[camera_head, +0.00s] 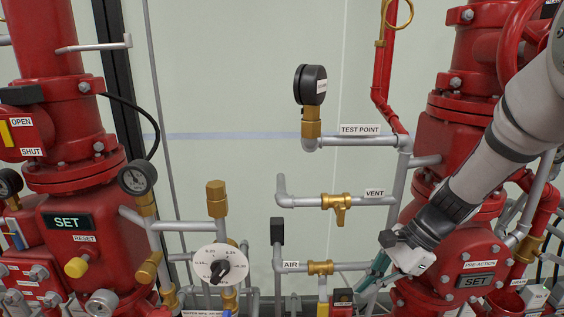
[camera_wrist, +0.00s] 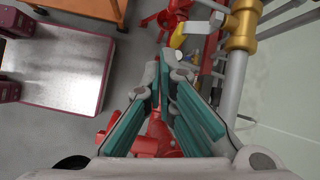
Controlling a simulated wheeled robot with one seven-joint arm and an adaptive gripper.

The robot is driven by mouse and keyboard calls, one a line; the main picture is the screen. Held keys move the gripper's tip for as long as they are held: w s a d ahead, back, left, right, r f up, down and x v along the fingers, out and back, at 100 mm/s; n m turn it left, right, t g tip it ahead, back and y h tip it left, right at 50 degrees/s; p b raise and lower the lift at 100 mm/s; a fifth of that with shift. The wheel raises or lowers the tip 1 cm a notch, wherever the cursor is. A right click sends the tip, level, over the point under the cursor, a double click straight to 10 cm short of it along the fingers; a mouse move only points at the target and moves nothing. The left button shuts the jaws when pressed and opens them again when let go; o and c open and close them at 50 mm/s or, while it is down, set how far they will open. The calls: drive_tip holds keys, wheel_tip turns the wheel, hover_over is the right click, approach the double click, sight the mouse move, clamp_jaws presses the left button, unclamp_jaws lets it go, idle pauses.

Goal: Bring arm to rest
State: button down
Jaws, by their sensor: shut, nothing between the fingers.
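My arm comes in from the right in the head view, in front of the right red valve body (camera_head: 438,140). My gripper (camera_head: 372,272) points down and left, close to the grey air pipe with its brass valve (camera_head: 320,267). In the wrist view my gripper (camera_wrist: 168,65) shows its teal finger pads converging toward the tips, shut with nothing held. Whether a finger touches the pipe cannot be told.
The brass vent valve (camera_head: 338,204) and the test point gauge (camera_head: 310,85) stand left of my arm. A white dial (camera_head: 220,265) and left red valve (camera_head: 75,130) are farther left. The wrist view shows a platform (camera_wrist: 60,65) and a brass fitting (camera_wrist: 242,22).

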drive_tip(key=s+r+n+t+h, duration=0.5)
drive_tip(key=s+r+n, duration=1)
drive_tip(key=s, duration=0.3)
drive_tip(key=shift+d+r+h, duration=0.3)
drive_tip(key=shift+r+h, duration=0.35)
drive_tip(key=shift+h, duration=0.15)
